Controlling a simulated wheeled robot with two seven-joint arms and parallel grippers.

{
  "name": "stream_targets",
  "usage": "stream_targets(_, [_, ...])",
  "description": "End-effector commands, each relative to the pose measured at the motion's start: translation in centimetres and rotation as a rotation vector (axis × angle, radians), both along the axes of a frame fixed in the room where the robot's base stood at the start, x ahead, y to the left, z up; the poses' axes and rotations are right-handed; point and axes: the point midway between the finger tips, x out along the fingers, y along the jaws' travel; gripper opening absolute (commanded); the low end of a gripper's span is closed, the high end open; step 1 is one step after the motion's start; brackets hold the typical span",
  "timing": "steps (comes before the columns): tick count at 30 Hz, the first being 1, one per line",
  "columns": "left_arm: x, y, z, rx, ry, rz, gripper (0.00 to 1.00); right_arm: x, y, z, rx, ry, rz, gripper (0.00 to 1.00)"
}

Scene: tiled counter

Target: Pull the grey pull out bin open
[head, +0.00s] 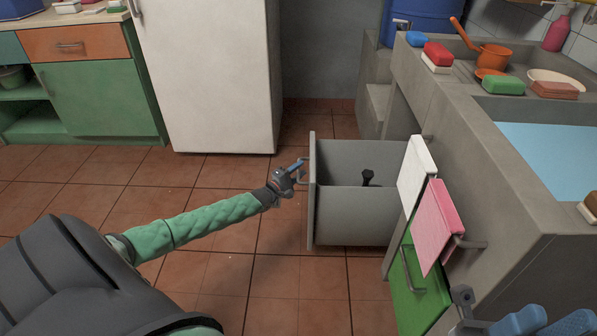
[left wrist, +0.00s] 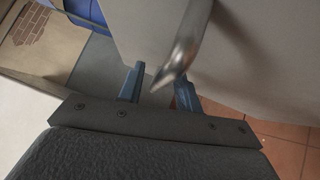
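The grey pull-out bin (head: 355,215) stands out to the left from under the counter, its inside visible from above. A small dark object (head: 368,178) shows inside it. The metal handle (head: 302,180) is on the bin's left-facing front; it also shows in the left wrist view (left wrist: 183,55). My left gripper (head: 296,167) is at this handle. In the left wrist view its two blue fingers (left wrist: 158,90) are apart, with the handle between them and a gap beside the left finger. Blue parts of my right gripper (head: 535,320) show at the bottom right, cut off by the frame.
White and pink towels (head: 440,225) hang beside the bin, near a green panel with a handle (head: 418,285). The counter (head: 490,170) holds soaps, an orange pot and a water-filled basin. The tiled floor (head: 270,230) left of the bin is clear. A white fridge (head: 208,75) stands behind.

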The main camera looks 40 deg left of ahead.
Motion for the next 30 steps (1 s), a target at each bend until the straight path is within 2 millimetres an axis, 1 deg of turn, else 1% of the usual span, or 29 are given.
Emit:
stream_targets(4, [-0.1,0.0,0.0,0.0,0.0,0.0,0.34,0.0,0.0,0.0,-0.004,0.0,0.001,0.36])
stream_targets(7, [-0.7,0.1,0.0,0.0,0.001,0.0,0.34,0.0,0.0,0.2,-0.004,0.0,0.0,0.36])
stream_targets(11, [-2.2,0.4,-0.2,0.0,0.002,0.0,0.34,0.0,-0.1,0.6,-0.004,-0.002,-0.009,0.36])
stream_targets(15, [-4.1,0.7,-0.5,0.0,0.002,0.0,0.34,-0.1,-0.3,0.9,-0.005,-0.005,-0.026,0.36])
stream_targets(21, [-6.4,1.2,-0.9,0.001,0.003,0.0,0.34,-0.2,-0.4,0.9,-0.005,0.007,-0.038,0.36])
stream_targets(25, [-7.2,1.4,-1.0,0.0,0.0,0.0,0.34,-0.2,-0.5,0.8,-0.008,0.012,-0.042,0.36])
stream_targets(30, [-7.6,1.4,-1.1,-0.001,0.0,0.0,0.34,-0.1,-0.5,0.9,-0.012,0.009,-0.044,0.36])
